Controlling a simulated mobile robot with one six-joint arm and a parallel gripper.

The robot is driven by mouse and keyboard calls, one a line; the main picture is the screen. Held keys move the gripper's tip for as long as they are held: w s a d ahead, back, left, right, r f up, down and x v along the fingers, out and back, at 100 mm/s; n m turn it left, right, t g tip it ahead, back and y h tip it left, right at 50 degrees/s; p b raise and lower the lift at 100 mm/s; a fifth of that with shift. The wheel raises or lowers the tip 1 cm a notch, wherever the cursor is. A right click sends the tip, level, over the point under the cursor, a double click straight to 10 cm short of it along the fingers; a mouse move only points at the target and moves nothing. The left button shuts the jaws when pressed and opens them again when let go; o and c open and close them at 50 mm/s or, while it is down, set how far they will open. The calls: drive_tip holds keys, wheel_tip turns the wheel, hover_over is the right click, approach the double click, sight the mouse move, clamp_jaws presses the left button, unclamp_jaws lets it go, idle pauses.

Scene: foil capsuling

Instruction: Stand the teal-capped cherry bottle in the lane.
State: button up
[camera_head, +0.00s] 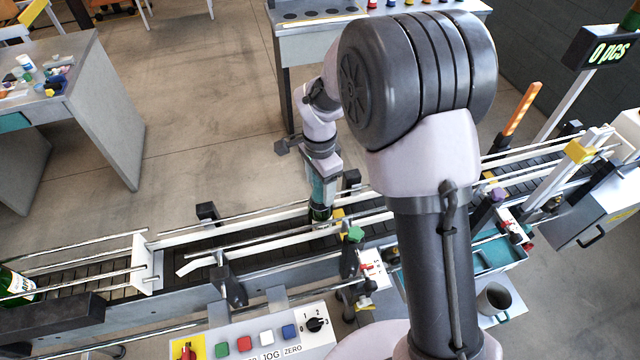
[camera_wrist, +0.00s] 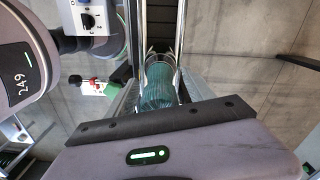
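The teal-capped cherry bottle (camera_head: 320,213) is upright under my gripper (camera_head: 320,192), mostly hidden by it in the head view. Dark green glass shows just below the fingers, at the conveyor lane (camera_head: 270,246) between its rails. In the wrist view, the teal, ribbed cap (camera_wrist: 158,86) fills the space between the silver fingers of my gripper (camera_wrist: 160,95). The fingers look closed on it. The lane's rails run ahead on both sides of the bottle. I cannot tell whether its base touches the belt.
Another green bottle (camera_head: 14,284) with a white label is at the lane's left end. A white gate plate (camera_head: 146,264) and rail clamps (camera_head: 228,283) stand along the lane. A control panel (camera_head: 262,338) is in front. A counter (camera_head: 606,52) reads 0 pcs.

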wheel_tip(320, 180, up, 17)
drive_tip(key=p, duration=0.2)
drive_tip(key=shift+r, duration=0.2)
idle(0.5)
